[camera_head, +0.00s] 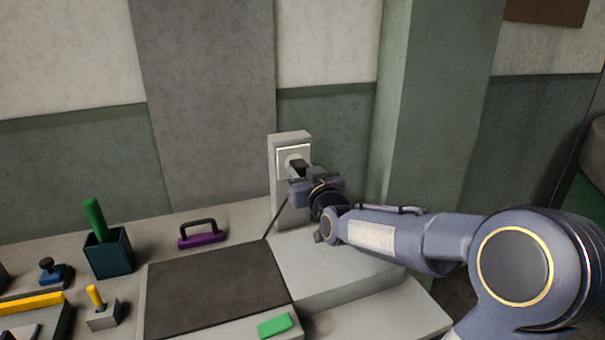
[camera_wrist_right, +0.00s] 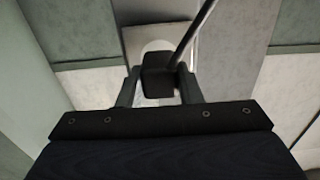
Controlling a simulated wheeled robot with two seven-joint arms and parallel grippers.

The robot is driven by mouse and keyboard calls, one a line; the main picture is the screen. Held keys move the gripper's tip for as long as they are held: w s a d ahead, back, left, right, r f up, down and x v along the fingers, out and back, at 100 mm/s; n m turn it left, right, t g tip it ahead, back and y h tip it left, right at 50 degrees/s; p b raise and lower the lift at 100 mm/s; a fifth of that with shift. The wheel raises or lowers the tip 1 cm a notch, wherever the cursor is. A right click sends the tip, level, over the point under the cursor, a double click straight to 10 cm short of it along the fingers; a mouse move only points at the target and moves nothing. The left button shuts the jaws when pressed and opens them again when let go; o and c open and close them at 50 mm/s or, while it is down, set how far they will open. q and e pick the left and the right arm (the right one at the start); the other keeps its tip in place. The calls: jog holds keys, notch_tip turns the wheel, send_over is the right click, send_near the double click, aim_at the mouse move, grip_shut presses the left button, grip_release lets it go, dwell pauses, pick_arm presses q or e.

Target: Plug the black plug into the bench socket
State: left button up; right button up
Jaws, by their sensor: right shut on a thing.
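The bench socket (camera_head: 282,162) is a white square plate with a round recess on an upright pale post at the back of the bench. My right gripper (camera_head: 299,179) is at the socket face. It is shut on the black plug (camera_head: 297,166), which points toward the recess. In the right wrist view the black plug (camera_wrist_right: 159,75) sits between the fingers of the right gripper (camera_wrist_right: 160,92), in front of the socket plate (camera_wrist_right: 140,42). A cord runs from the plug. The plug hides its own prongs, so I cannot tell how far in it is. My left gripper is not in view.

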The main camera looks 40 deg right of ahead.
jog(key=shift+b, duration=0.35)
jog(key=shift+w+d, duration=0.15)
jog(key=shift+w, duration=0.35)
dwell(0.6)
jog(key=o, duration=1)
jog(key=v, duration=0.7)
jog(key=shift+s+b, duration=0.35)
jog(key=shift+b, duration=0.05)
